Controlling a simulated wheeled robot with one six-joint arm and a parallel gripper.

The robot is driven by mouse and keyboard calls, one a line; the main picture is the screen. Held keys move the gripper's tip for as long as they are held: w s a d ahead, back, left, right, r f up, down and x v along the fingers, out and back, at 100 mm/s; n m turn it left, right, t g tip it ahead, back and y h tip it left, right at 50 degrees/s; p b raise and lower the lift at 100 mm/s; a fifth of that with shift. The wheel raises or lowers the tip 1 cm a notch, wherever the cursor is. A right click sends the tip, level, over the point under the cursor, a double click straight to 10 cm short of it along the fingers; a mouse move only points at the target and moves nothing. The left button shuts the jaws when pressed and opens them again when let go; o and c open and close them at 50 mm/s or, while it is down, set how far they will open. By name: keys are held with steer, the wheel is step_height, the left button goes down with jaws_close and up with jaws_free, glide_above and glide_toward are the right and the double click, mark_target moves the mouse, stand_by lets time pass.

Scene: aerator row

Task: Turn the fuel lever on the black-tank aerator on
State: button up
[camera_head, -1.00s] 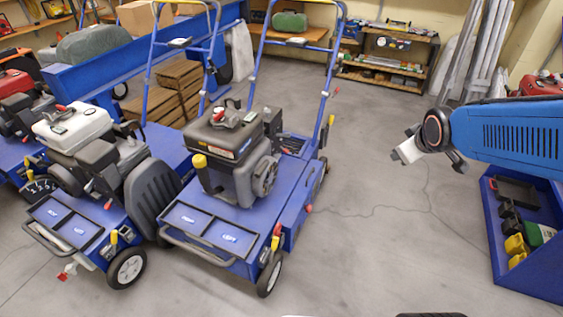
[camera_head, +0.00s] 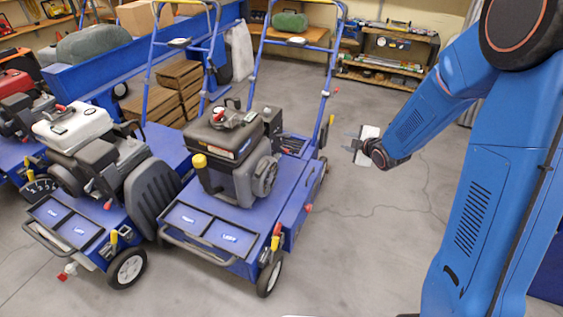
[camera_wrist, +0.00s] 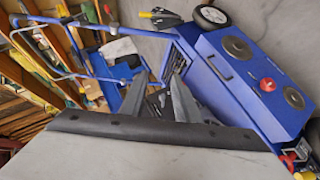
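The black-tank aerator (camera_head: 235,128) stands in the middle of the head view, a blue machine with a dark engine and tank on its deck. A red part shows on top of the tank and a yellow cap on the engine's front left. I cannot tell the fuel lever apart at this size. My gripper (camera_head: 351,143) is to the right of this aerator, apart from it, pointing left towards it. In the wrist view its two grey fingers (camera_wrist: 158,78) are spread with nothing between them. A blue machine body (camera_wrist: 235,85) with dark discs and a red knob lies beyond them.
A white-tank aerator (camera_head: 75,128) stands close on the left, and a red-tank one (camera_head: 15,88) farther left. Upright blue handlebars (camera_head: 328,85) rise behind the black-tank aerator. Shelves (camera_head: 390,58) line the back wall. Grey floor (camera_head: 370,215) is clear to the right.

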steer(key=a+f+n+y, duration=0.3)
steer(key=a+f, duration=0.1)
steer(key=f, duration=0.2)
steer(key=s+a+f+n+y, duration=0.1)
steer(key=a+f+n+y, duration=0.2)
steer(key=a+f, duration=0.2)
steer(key=s+a+f+n+y, duration=0.1)
steer(key=a+f+n+y, duration=0.2)
steer(key=f, duration=0.6)
steer(key=shift+s+a+f+t, duration=0.1)
steer(key=shift+a+t, duration=0.3)
steer(key=shift+a, duration=0.25)
steer(key=x, duration=1.6)
steer(key=shift+w+a, duration=0.25)
steer(key=shift+w, duration=0.05)
jaws_close()
